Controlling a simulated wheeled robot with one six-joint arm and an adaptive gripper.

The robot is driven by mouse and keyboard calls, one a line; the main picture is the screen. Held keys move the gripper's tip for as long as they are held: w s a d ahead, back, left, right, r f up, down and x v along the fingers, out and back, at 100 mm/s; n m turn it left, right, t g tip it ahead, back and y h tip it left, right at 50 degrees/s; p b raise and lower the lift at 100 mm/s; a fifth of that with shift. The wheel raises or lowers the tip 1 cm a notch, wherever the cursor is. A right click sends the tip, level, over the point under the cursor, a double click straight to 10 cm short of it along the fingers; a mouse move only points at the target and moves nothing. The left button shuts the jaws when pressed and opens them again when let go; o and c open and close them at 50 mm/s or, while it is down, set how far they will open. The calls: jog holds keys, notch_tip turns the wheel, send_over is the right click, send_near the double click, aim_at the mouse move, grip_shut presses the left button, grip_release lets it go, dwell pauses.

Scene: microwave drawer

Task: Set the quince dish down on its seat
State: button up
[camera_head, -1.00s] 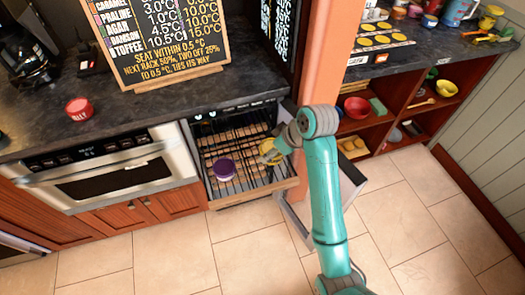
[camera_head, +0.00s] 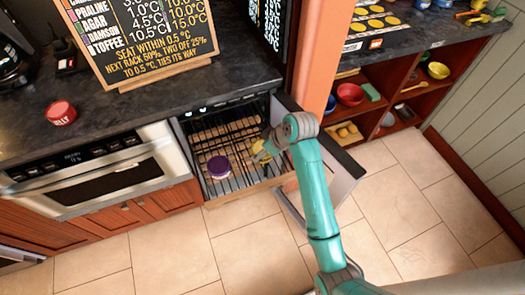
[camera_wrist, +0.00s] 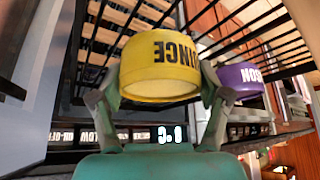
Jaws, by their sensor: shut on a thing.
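The yellow quince dish (camera_wrist: 160,72) is between the fingers of my gripper (camera_wrist: 158,95) in the wrist view, its lettering upside down. My gripper is shut on its sides. In the head view the yellow dish (camera_head: 260,149) shows small at the right part of the pulled-out wire rack (camera_head: 240,181), partly covered by my gripper. I cannot tell whether it touches the rack. The purple dish (camera_head: 219,167) marked DAMSON stands on the rack to its left; it also shows in the wrist view (camera_wrist: 241,80). No seat for the quince dish can be made out.
An open door (camera_head: 335,170) stands right of the rack, close to my arm. A chalkboard (camera_head: 140,40) and a red jelly dish (camera_head: 61,112) are on the dark counter. An orange post (camera_head: 318,50) rises beside the rack. The floor in front is clear.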

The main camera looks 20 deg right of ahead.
jog(key=shift+f, duration=0.65)
jog(key=shift+f, duration=0.1)
jog(key=o, duration=1.4)
jog(key=shift+c, duration=0.2)
jog(key=v, duration=1.2)
jog(key=shift+s, duration=0.2)
